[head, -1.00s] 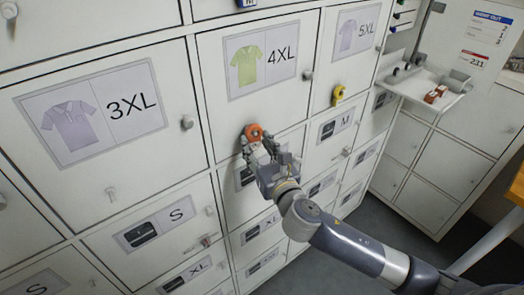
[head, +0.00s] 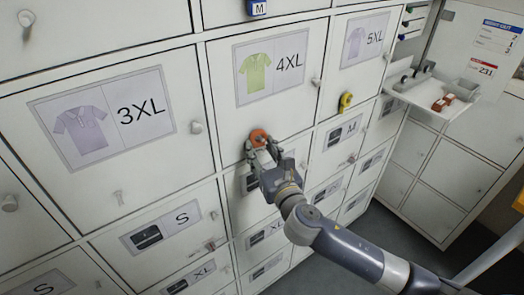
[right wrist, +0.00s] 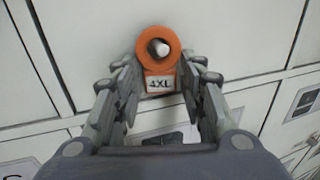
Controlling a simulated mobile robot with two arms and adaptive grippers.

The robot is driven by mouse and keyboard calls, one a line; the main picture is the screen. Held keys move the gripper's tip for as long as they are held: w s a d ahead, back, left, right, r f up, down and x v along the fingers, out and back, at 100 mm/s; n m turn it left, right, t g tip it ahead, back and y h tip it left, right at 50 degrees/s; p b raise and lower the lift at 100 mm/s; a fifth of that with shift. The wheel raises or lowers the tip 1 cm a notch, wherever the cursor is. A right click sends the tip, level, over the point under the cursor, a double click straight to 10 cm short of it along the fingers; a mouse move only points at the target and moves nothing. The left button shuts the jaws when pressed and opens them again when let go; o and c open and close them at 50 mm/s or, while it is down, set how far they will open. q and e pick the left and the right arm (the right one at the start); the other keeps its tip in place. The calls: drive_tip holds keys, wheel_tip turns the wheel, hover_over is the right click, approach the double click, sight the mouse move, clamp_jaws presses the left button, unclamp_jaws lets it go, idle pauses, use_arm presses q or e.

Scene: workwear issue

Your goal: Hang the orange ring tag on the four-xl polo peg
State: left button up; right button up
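The orange ring tag (head: 258,137) is on the lower part of the door with the green polo picture marked 4XL (head: 270,65). In the right wrist view the ring (right wrist: 169,43) is around the pale peg (right wrist: 158,47), whose end shows through the hole. The tag's label, reading 4XL, hangs below the ring. My right gripper (head: 262,152) is at the tag from below. In the right wrist view its fingers (right wrist: 160,72) stand apart on either side of the label, with small gaps visible. My left gripper is not in view.
A yellow tag (head: 346,101) hangs on the 5XL door. The 3XL door has a bare peg (head: 118,197). Door knobs, such as the 4XL one (head: 316,82), stick out nearby. A white shelf (head: 426,114) with small items is at the right. Smaller size-marked doors lie below.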

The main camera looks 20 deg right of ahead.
drive_tip(key=o, duration=0.4)
drive_tip(key=s+d, duration=0.1)
drive_tip(key=s, duration=1.1)
